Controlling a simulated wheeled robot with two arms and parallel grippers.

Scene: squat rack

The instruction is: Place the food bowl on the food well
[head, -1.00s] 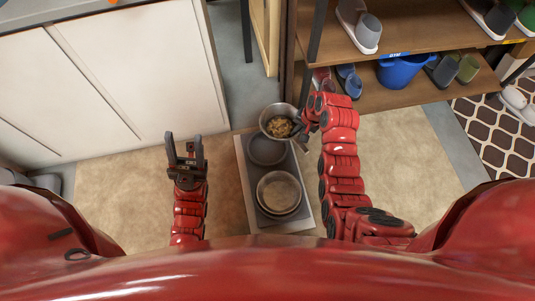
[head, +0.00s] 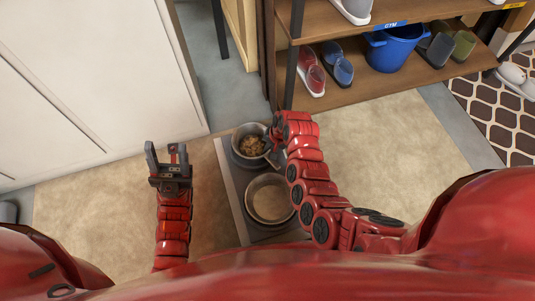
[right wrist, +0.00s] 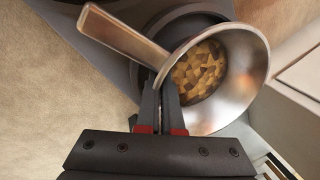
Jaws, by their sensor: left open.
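The food bowl (head: 252,147), metal with brown kibble inside, is over the far end of a grey feeder tray (head: 228,190). My right gripper (head: 272,146) is shut on its rim. In the right wrist view the bowl (right wrist: 258,58) looks tilted, with the gripper's fingers (right wrist: 163,92) at its near side. The dark, round far food well (right wrist: 185,17) shows behind it, mostly hidden. I cannot tell whether the bowl touches the well. Another metal bowl (head: 271,199) sits in the tray's near well. My left gripper (head: 169,165) is open and empty, left of the tray.
White cabinets (head: 90,90) stand at the left. A wooden shelf (head: 365,90) with shoes and a blue bucket (head: 395,50) stands at the upper right. Beige floor mat (head: 380,140) is clear on both sides of the tray.

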